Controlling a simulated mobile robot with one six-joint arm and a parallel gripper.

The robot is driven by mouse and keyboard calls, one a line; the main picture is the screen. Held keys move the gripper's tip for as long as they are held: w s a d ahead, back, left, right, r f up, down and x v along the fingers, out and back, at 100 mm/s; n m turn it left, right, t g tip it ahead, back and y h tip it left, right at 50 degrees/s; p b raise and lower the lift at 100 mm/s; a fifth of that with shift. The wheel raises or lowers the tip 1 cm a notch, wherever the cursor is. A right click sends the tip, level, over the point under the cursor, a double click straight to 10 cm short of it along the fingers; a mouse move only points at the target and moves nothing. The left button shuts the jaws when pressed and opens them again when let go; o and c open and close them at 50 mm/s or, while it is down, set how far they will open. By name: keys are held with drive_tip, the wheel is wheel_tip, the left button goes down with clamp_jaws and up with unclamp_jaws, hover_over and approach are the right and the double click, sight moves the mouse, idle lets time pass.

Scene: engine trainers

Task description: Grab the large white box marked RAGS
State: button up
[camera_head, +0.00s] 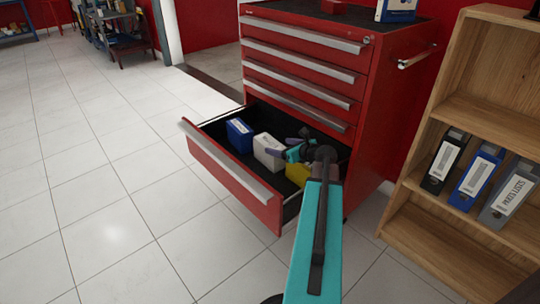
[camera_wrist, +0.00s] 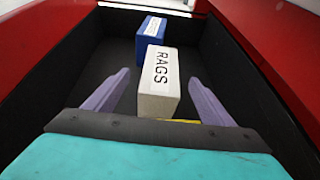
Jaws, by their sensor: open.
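The white box marked RAGS (camera_wrist: 160,82) stands in the open bottom drawer, and it also shows in the head view (camera_head: 269,152). My gripper (camera_wrist: 158,88) is open, with its two purple fingers pointing into the drawer. In the wrist view the box is between the fingers, nearer the right one, with a gap on the left; I cannot tell whether the fingertips reach down beside it. In the head view my gripper (camera_head: 284,148) is low over the drawer, beside the white box, and my arm hides part of the drawer's right end.
The drawer (camera_head: 226,165) of the red cabinet is pulled out. A blue box (camera_head: 240,134) stands just beyond the white one, and a yellow box (camera_head: 297,174) is on the near side. Drawer walls surround them. A wooden shelf (camera_head: 455,235) with binders stands at right; floor at left is clear.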

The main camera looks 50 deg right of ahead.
sight(270, 142)
drive_tip(key=shift+w+f, duration=0.1)
drive_tip(key=shift+w, duration=0.1)
drive_tip(key=shift+r+b+x, duration=0.1)
drive_tip(key=shift+b+x, duration=0.6)
drive_tip(key=shift+x, duration=0.6)
drive_tip(key=shift+r+b+x, duration=0.15)
drive_tip(key=shift+b+x, duration=0.55)
drive_tip(key=shift+x, duration=0.6)
drive_tip(key=shift+w+d, duration=0.1)
drive_tip(key=shift+d, duration=0.1)
drive_tip(key=shift+c, duration=0.3)
drive_tip(key=c, duration=1.7)
drive_tip(key=shift+r, duration=0.1)
drive_tip(key=shift+r+p, duration=2.3)
drive_tip(key=shift+r, duration=2.65)
